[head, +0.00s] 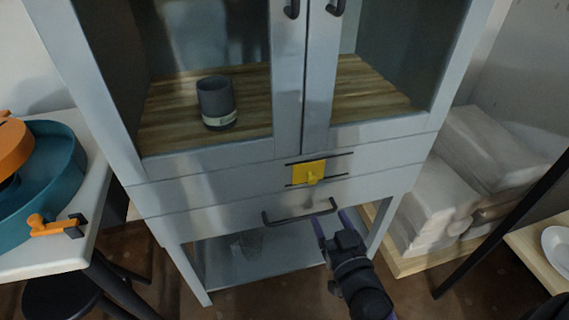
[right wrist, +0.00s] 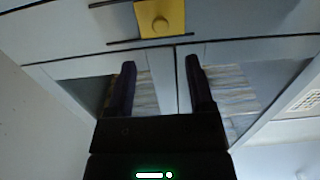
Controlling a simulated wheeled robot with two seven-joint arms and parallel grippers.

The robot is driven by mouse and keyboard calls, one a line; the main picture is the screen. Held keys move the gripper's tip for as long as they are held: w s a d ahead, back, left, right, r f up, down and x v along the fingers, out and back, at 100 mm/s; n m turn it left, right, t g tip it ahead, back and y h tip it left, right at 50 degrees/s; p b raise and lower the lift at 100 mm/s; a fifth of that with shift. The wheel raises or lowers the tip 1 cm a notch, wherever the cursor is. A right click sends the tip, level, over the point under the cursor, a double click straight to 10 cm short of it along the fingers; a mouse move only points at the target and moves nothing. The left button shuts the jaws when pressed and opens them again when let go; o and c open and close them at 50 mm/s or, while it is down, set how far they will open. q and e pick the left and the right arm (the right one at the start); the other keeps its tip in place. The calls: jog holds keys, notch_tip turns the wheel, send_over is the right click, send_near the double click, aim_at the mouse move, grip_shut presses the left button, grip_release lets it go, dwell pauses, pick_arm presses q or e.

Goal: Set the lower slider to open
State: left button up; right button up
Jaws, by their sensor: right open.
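A yellow slider (head: 309,173) with a round knob sits between two dark rails on the grey cabinet's front, below the glass doors. It is nearer the left end of the rails in the head view. In the right wrist view, which is turned over, the slider (right wrist: 162,17) is at the top, towards the right end of the rails. It is the only slider in view. My right gripper (head: 331,219) is open and empty, in front of the cabinet below the slider. Its fingers (right wrist: 161,66) point towards the cabinet and do not touch the slider. My left gripper is out of view.
A dark bar handle (head: 300,214) is on the panel below the slider. A dark cup (head: 216,98) stands behind the glass. A table with a teal basin (head: 48,170) is at left. Pale wrapped blocks (head: 437,195) and a shelf with a plate (head: 558,246) are at right.

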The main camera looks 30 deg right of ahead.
aim_at(313, 182)
jog(key=b+x, duration=0.1)
jog(key=x, duration=0.2)
jog(key=b+x, duration=0.1)
jog(key=x, duration=0.2)
jog(key=b+x, duration=0.1)
jog(key=x, duration=0.2)
jog(key=shift+w+d+r, duration=0.1)
jog(key=shift+r, duration=0.3)
jog(key=shift+w+d+r, duration=0.1)
jog(key=shift+w, duration=0.45)
jog(key=shift+r, duration=0.1)
jog(key=shift+c, duration=1.1)
grip_shut()
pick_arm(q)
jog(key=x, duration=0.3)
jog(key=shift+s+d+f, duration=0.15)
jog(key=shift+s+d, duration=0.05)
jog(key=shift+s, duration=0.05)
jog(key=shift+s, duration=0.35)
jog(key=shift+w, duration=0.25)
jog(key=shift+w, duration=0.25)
